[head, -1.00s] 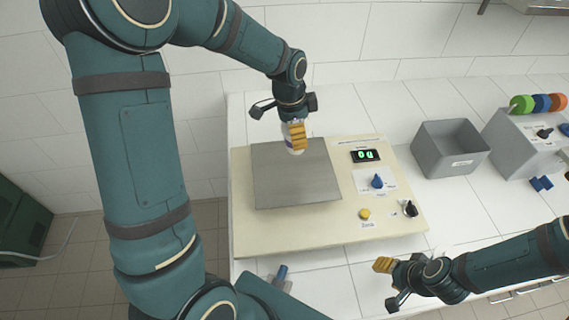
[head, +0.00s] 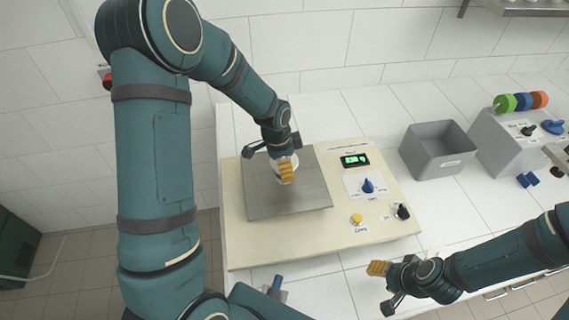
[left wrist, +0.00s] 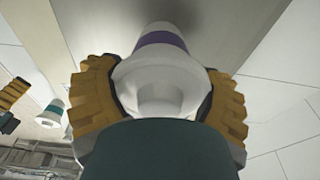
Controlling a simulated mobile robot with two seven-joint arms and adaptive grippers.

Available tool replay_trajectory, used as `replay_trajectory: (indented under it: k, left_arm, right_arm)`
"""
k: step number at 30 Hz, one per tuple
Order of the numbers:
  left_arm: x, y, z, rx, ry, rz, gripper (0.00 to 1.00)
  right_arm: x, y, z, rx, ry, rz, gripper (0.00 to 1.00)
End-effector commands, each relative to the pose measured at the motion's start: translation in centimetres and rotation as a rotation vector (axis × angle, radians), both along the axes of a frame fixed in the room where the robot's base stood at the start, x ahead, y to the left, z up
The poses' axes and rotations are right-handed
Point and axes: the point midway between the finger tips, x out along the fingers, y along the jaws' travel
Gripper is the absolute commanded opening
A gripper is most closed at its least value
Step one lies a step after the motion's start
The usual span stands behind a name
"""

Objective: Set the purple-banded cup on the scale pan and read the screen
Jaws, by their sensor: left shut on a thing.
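The purple-banded cup (left wrist: 160,60) is white and is held between the two orange finger pads of my left gripper (left wrist: 158,95). In the head view, my left gripper (head: 287,172) is shut on the cup (head: 279,165) over the upper right part of the grey scale pan (head: 265,205). I cannot tell whether the cup's base touches the pan. The small screen (head: 355,160) shows lit green digits, too small to read surely. My right gripper (head: 383,283) is away at the front right, apart from the scale; its finger opening is unclear.
A yellow button (head: 356,219), a blue knob (head: 368,186) and a black knob (head: 402,211) are on the cream scale body (head: 300,243). A grey bin (head: 437,150) and a box with coloured rings (head: 500,135) stand right. A white cone-like thing (left wrist: 52,113) shows in the wrist view.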

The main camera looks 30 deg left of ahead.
Motion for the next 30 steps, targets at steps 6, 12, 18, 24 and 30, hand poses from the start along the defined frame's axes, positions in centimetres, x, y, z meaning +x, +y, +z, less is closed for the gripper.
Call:
replay_trajectory:
  k: [6, 12, 18, 24, 30]
  left_arm:
    - [0.0, 0.0, 0.0, 0.000, 0.000, 0.000, 1.00]
    - [0.0, 0.0, 0.0, 0.000, 0.000, 0.000, 1.00]
    - [0.0, 0.1, 0.9, 0.000, -0.002, 0.001, 1.00]
    - [-0.3, 0.5, 4.3, 0.000, -0.005, 0.001, 1.00]
    - [-0.7, 1.1, 8.3, 0.001, -0.004, 0.001, 1.00]
  right_arm:
    - [0.0, 0.0, 0.0, 0.000, 0.000, 0.000, 0.47]
    - [0.0, 0.0, 0.0, 0.000, 0.000, 0.000, 0.47]
    - [0.0, 0.0, 0.0, 0.000, 0.000, 0.000, 0.47]
    - [0.0, 0.0, 0.1, 0.000, 0.000, 0.000, 0.47]
    - [0.0, 0.0, 0.2, 0.000, 0.000, 0.000, 0.47]
